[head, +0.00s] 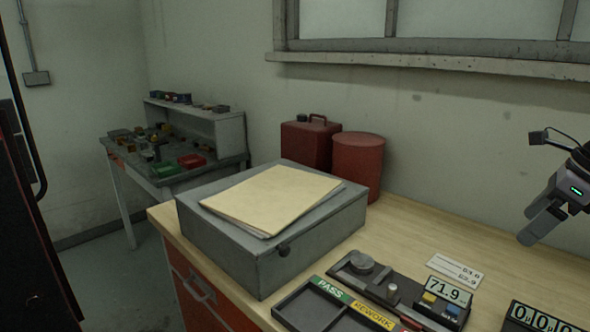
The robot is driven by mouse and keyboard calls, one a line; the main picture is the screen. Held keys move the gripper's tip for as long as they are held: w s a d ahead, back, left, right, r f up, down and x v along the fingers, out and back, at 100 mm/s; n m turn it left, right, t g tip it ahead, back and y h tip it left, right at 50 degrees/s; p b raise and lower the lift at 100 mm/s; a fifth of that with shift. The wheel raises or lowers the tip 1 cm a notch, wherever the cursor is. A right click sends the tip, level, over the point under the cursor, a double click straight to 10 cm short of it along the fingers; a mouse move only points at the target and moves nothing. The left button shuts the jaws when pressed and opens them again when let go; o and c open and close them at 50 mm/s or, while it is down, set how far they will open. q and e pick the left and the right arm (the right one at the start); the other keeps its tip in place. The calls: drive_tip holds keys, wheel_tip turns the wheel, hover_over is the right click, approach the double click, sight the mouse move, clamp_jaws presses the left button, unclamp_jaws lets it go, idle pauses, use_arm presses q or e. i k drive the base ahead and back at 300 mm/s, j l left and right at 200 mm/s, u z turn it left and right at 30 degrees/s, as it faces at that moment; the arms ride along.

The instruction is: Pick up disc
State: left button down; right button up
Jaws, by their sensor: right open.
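A small grey round disc (361,262) sits at the left end of a dark measuring fixture (385,287) on the wooden workbench. My right gripper (540,222) is at the right edge, above the bench, well to the right of the disc. Its fingers point down and to the left, open, and nothing shows between them. My left gripper is not in view.
A dark tray (306,311) with PASS and REWORK labels lies in front of the fixture. A display (446,290) reads 71.9. A grey box (228,240) with papers (272,197) stands left. Red cans (358,165) stand behind. The bench at right is mostly clear.

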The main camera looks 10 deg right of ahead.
sight(360, 264)
drive_tip(key=k+j, duration=0.35)
drive_tip(key=j, duration=0.15)
drive_tip(key=k+j, duration=0.35)
drive_tip(key=j, duration=0.2)
